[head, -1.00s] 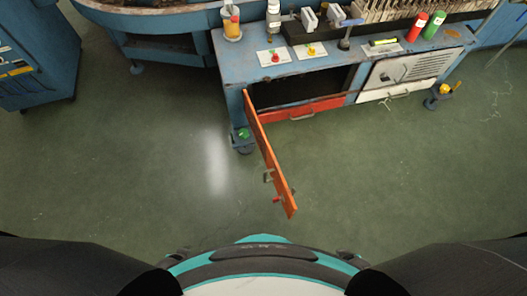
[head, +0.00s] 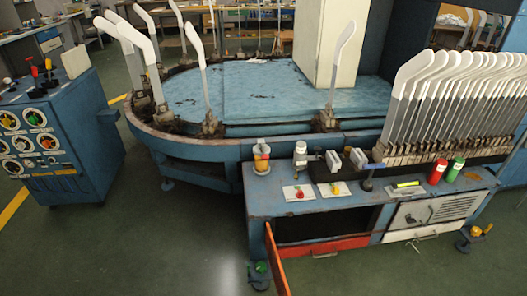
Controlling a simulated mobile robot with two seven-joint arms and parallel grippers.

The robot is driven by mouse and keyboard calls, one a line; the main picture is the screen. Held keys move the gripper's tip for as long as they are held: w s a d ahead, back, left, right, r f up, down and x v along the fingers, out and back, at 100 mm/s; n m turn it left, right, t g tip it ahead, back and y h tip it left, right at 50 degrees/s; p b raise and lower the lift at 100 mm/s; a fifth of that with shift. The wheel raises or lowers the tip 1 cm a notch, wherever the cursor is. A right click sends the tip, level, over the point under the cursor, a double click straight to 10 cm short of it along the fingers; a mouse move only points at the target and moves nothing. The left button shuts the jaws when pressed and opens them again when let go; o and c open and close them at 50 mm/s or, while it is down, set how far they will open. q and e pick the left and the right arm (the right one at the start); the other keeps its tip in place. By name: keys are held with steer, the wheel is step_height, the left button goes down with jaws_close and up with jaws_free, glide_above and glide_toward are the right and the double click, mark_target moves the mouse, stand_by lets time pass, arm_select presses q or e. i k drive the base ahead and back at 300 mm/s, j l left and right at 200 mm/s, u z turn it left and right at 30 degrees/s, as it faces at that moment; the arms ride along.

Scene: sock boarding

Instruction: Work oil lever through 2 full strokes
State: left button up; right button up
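No part is clearly marked as the oil lever. A cup with amber contents and a red part (head: 261,155) stands at the bench's left back corner. Neither of my grippers is in view.
A blue oval machine (head: 190,145) with upright white sock boards stands behind; more boards (head: 425,90) are racked at right. Red (head: 438,171) and green (head: 455,170) bottles stand on the bench. Green floor (head: 170,245) is clear between console and bench.

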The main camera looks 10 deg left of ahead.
mark_target(265, 157)
steer(key=j+z, duration=0.35)
steer(key=k+j+z, duration=0.3)
steer(key=j, duration=0.2)
steer(key=j+z, duration=0.35)
steer(key=k+j, duration=0.05)
